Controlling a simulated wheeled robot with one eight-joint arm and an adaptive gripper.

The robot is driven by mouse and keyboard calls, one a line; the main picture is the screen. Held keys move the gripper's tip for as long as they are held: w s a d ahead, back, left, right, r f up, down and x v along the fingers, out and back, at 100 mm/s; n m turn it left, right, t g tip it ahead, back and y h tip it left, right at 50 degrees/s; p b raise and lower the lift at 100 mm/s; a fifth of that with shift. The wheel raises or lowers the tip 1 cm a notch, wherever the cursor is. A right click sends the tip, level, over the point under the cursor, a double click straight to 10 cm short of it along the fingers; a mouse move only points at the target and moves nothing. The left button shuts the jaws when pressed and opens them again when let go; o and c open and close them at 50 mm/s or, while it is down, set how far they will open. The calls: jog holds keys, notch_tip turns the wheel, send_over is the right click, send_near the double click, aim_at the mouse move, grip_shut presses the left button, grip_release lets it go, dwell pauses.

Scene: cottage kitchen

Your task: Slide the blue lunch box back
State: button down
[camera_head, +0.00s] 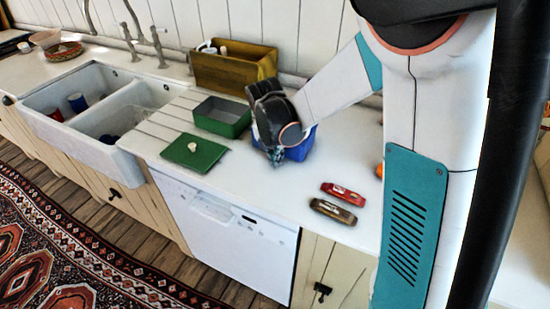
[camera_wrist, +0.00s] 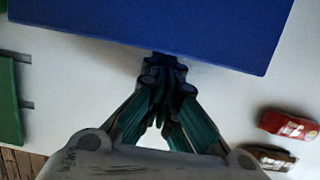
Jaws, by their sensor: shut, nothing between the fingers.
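The blue lunch box (camera_head: 301,147) stands on the white counter, partly hidden behind my gripper and wrist in the head view. In the wrist view the blue lunch box (camera_wrist: 170,28) fills the top of the picture. My gripper (camera_wrist: 162,62) is shut and empty, its fingertips at the near edge of the box. They look touching or very close; I cannot tell which. In the head view my gripper (camera_head: 275,158) points down at the front of the box.
A green open box (camera_head: 222,117) and a green lid (camera_head: 195,152) lie left of the blue box. A wooden caddy (camera_head: 235,70) stands behind at the wall. A red toy car (camera_head: 343,193) and a brown one (camera_head: 333,211) lie front right. A double sink (camera_head: 95,100) is at left.

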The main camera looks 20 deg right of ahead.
jog(key=w+d, duration=0.6)
dwell(0.4)
